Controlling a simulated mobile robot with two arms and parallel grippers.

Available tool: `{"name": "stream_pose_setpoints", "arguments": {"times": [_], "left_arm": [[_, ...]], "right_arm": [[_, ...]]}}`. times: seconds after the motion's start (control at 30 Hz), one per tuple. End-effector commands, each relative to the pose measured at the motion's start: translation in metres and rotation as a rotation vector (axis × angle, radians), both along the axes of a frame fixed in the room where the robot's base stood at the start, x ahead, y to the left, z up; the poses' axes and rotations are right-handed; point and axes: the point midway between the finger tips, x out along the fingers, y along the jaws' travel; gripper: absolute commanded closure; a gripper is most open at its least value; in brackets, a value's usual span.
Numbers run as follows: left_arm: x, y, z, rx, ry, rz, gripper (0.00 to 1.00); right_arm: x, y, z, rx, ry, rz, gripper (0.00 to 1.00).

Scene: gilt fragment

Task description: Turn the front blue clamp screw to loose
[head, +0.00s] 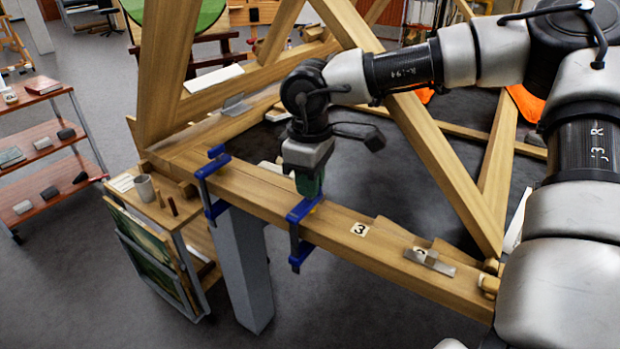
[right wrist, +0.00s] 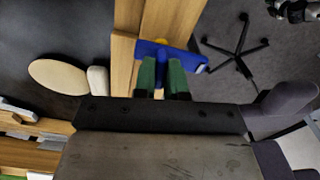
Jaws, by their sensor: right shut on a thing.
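Two blue clamps grip the long wooden beam (head: 400,262). The nearer, front clamp (head: 296,248) sits mid-beam, left of the tag marked 3; the other clamp (head: 212,190) is farther left. My right gripper (head: 309,186) points down onto the top of the front clamp. In the right wrist view its green fingers (right wrist: 162,78) are shut at the front clamp's blue body (right wrist: 188,58). The clamp screw is hidden between the fingers, so I cannot tell how far it is turned. My left gripper is not in view.
Slanted wooden timbers (head: 425,160) rise behind the beam, close to my right arm. A small metal plane (head: 430,262) lies on the beam at right. A side cart (head: 160,215) holding a cup (head: 144,188) stands at left. A shelf trolley (head: 45,150) is farther left.

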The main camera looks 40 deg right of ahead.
Motion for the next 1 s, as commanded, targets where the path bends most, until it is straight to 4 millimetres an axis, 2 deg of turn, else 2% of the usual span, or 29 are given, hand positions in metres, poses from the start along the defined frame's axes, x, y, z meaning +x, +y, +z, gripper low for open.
{"name": "stream_pose_setpoints", "arguments": {"times": [0.4, 0.43, 0.6, 0.87, 0.97, 1.0], "left_arm": [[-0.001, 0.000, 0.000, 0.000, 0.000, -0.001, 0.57], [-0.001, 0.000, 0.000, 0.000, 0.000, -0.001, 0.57], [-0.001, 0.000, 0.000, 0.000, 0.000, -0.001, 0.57], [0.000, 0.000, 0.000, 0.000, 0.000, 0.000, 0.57], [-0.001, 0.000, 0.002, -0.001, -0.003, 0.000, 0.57], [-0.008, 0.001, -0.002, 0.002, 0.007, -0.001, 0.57]], "right_arm": [[0.002, 0.000, 0.003, 0.001, -0.011, 0.005, 1.00], [0.002, 0.000, 0.003, 0.001, -0.011, 0.005, 0.85], [0.001, 0.000, 0.002, 0.001, -0.007, 0.005, 0.63], [0.001, 0.000, 0.002, 0.001, -0.003, 0.005, 0.63], [0.001, 0.000, 0.010, 0.001, -0.004, 0.005, 0.63], [0.001, 0.000, 0.016, 0.003, -0.004, 0.004, 0.63]]}}
